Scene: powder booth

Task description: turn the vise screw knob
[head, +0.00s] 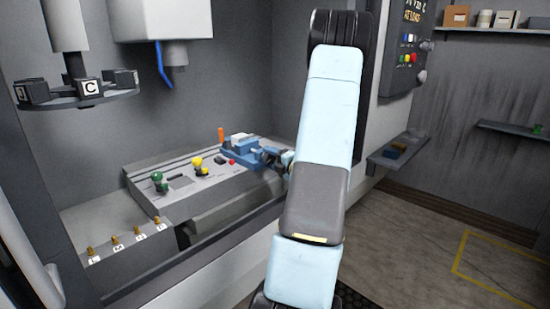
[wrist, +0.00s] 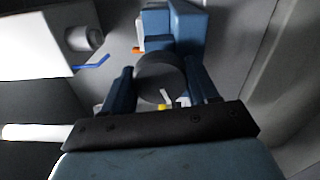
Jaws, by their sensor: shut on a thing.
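The blue vise (head: 240,149) sits on the grey machine bed, to the left of my arm. It also shows at the top of the wrist view (wrist: 188,28). Its dark round screw knob (wrist: 158,82) faces the wrist camera. My gripper (wrist: 160,68) is shut on the knob, with one finger on each side of it. In the head view my gripper (head: 284,157) is small and partly hidden behind my arm at the vise's right end.
Green (head: 157,176) and yellow (head: 197,162) knobs stand on the bed left of the vise. A tool carousel (head: 80,97) hangs at upper left. Several brass-tipped pieces stand on the front left block (head: 125,255). A control panel (head: 405,50) is right of my arm.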

